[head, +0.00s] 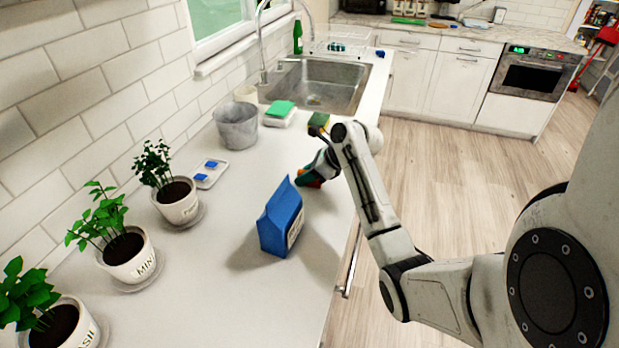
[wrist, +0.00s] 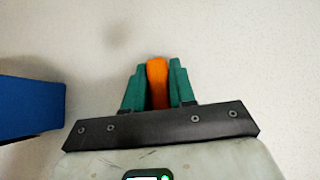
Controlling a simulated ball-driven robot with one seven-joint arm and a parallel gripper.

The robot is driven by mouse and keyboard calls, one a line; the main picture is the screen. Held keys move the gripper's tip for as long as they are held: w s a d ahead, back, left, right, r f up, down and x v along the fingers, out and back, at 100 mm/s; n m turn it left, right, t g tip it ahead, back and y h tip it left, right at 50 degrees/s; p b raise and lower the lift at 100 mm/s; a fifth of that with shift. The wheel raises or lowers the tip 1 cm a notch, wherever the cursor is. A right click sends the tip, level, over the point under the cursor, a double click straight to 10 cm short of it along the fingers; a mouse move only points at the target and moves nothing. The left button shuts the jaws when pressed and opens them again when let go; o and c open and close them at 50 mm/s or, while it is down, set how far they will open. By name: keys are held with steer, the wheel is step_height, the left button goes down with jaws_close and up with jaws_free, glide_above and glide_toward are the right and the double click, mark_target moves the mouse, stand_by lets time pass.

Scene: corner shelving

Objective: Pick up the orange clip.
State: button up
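The orange clip (wrist: 157,84) is between the two green fingers of my gripper (wrist: 158,66) in the wrist view. Both fingers press against its sides, so the gripper is shut on it. The near end of the clip is hidden by the dark gripper bar. In the head view my gripper (head: 308,180) is low over the counter, just behind the blue bag, and only a small orange patch of the clip shows there. I cannot tell whether the clip touches the counter.
A blue bag (head: 281,222) stands close by, and its edge shows in the wrist view (wrist: 30,107). Potted herbs (head: 178,205) line the wall. A grey pot (head: 237,128), a sponge (head: 280,109) and a sink (head: 318,86) are farther back. The counter (head: 225,290) is bare in front.

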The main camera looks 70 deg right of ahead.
jaws_close()
steer(key=shift+r, duration=0.15)
